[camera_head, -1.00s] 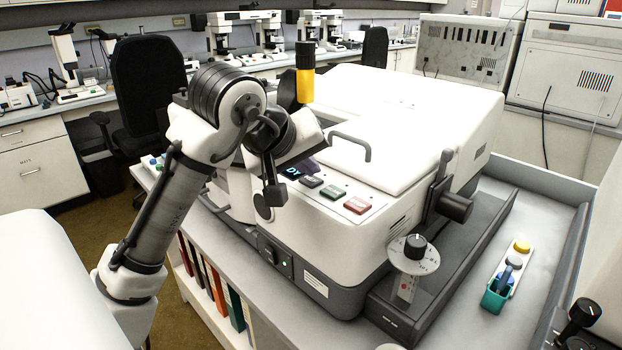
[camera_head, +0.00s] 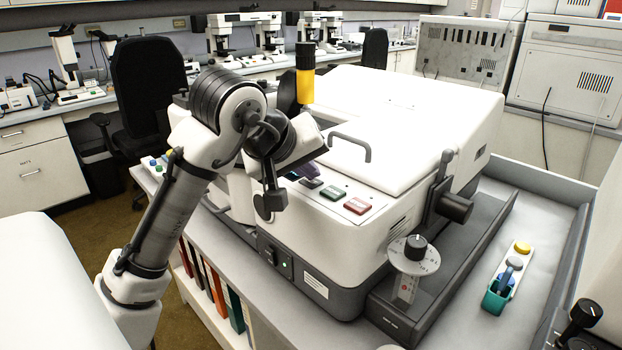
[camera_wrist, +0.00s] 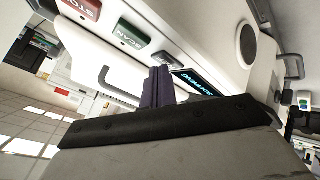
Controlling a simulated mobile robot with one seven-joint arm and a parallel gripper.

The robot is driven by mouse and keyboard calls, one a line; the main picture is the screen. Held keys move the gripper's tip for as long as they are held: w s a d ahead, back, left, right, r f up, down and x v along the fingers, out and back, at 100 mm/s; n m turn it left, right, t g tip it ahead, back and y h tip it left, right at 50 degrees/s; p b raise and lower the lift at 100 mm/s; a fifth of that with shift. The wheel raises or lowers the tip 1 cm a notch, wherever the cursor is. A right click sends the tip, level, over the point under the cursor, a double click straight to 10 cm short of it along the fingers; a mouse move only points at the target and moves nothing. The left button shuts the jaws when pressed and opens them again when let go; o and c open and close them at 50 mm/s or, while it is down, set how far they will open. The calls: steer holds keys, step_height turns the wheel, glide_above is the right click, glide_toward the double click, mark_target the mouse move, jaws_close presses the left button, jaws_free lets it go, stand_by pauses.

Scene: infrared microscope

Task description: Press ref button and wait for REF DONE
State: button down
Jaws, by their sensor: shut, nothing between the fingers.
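The microscope (camera_head: 400,130) is a large white instrument on a bench. Its sloped front panel has a dark grey button (camera_head: 312,183), a green button (camera_head: 334,192) and a red button (camera_head: 358,206). In the wrist view the red one reads STOP (camera_wrist: 82,8) and the green one SCAN (camera_wrist: 130,35). A dark display (camera_wrist: 195,82) shows cyan text that I cannot read. My gripper (camera_wrist: 159,78) is shut and empty, with its purple fingers close over the panel; contact cannot be told.
A lid handle (camera_head: 352,145) rises behind the buttons. A yellow and black cylinder (camera_head: 305,75) stands behind my wrist. A dial (camera_head: 415,250) and a teal holder (camera_head: 497,297) are at the right. A black chair (camera_head: 148,95) stands at the left.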

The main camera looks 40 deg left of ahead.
mark_target(307, 184)
steer(key=shift+r+p, duration=0.65)
steer(key=shift+r, duration=0.1)
steer(key=shift+r, duration=0.1)
step_height(307, 184, up, 5)
steer(key=p, duration=0.4)
steer(key=shift+p, duration=0.3)
stand_by(0.4)
